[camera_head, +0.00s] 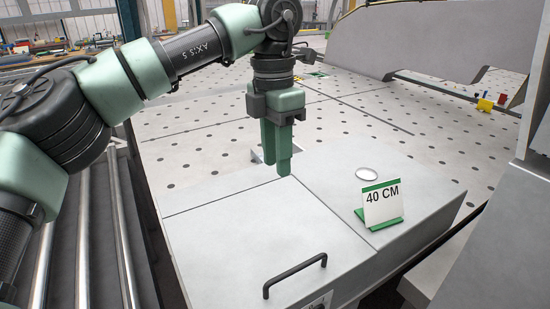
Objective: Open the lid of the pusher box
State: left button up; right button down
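The pusher box is a light grey metal box in the lower middle. Its lid (250,240) is a flat panel lying level and closed, with thin seams along its back and right edges. A black bar handle (295,275) is fixed near the lid's front edge. My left gripper (277,168) comes down from above, its two green fingers pointing down side by side with no clear gap, and nothing shows between them. It hangs around the back edge of the lid, well behind the handle; whether it touches the surface is unclear. My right gripper is out of view.
A green-and-white "40 CM" sign (382,204) and a small round disc (366,174) are on the fixed top right of the lid. A perforated table (420,130) spreads behind. Rollers (122,230) lie left; a grey machine part (490,240) stands right.

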aim_at(274, 245)
jog(key=k, duration=1.5)
